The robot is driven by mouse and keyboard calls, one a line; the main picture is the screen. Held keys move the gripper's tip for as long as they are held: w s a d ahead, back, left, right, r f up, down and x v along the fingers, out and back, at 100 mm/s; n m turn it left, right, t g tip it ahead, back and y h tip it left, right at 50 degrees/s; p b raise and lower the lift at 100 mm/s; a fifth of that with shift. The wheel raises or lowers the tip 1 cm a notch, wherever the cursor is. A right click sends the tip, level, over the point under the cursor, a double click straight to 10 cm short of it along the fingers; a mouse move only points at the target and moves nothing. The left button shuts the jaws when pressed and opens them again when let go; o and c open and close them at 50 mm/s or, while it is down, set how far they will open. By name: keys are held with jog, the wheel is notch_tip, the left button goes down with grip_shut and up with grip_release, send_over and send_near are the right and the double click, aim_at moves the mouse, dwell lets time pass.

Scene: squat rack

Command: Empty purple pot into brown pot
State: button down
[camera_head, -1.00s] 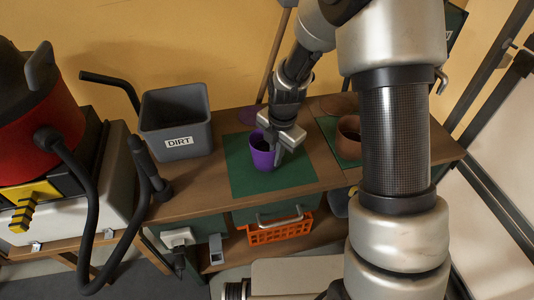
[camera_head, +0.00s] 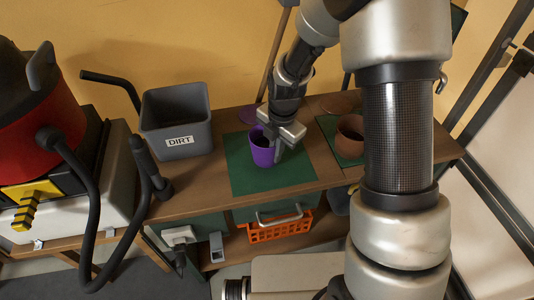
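The purple pot (camera_head: 262,152) stands upright on a green mat (camera_head: 242,180) on the wooden bench, with dark contents inside. My gripper (camera_head: 279,150) points down at the pot's right side, with a finger in front of or at the rim. Its fingertips are small and partly hidden, so I cannot tell whether it grips the wall. The brown pot (camera_head: 350,136) stands upright on a second green mat (camera_head: 329,130) to the right, partly hidden by my arm.
A grey bin labelled DIRT (camera_head: 176,120) stands on the bench (camera_head: 190,198) to the left. A red and black vacuum (camera_head: 45,120) with a hose is further left. An orange crate (camera_head: 280,228) sits below the bench. My arm fills the right-centre foreground.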

jog(key=shift+r+p, duration=2.15)
jog(key=shift+r, duration=0.9)
